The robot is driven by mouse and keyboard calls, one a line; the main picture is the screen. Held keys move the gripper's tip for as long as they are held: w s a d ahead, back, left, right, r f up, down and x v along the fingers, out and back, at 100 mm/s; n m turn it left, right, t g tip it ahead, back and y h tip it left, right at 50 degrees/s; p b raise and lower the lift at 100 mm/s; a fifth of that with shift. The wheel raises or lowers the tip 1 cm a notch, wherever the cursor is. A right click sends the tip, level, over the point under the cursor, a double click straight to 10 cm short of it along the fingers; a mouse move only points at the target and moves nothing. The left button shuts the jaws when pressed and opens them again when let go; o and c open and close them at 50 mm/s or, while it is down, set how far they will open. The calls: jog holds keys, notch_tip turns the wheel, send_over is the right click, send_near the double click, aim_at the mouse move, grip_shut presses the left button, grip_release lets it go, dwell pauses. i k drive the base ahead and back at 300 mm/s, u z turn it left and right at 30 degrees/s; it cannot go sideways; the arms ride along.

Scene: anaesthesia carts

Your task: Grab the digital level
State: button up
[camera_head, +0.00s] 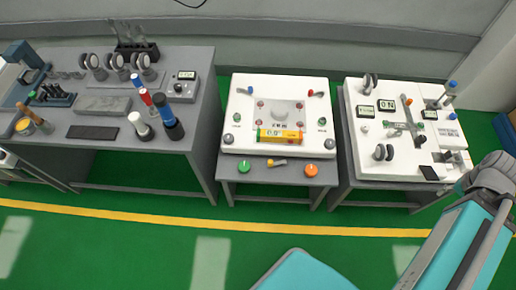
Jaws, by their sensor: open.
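The digital level (294,138) appears to be the long yellow and orange bar with a pale green display at its left end. It lies flat, roughly left to right, on the front half of the white panel (243,100) on the middle cart. Nothing covers it from this view. My teal and grey arm comes in at the lower right, in front of the right cart and well apart from the level. My gripper does not show in this view.
Small red, green and grey knobs surround the level. Crowded carts stand left and right. The green floor (150,240) in front is clear.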

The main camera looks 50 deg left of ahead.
aim_at(266, 135)
jog(key=z, duration=0.05)
jog(key=k, duration=1.6)
jog(key=u, duration=1.45)
jog(key=i, duration=1)
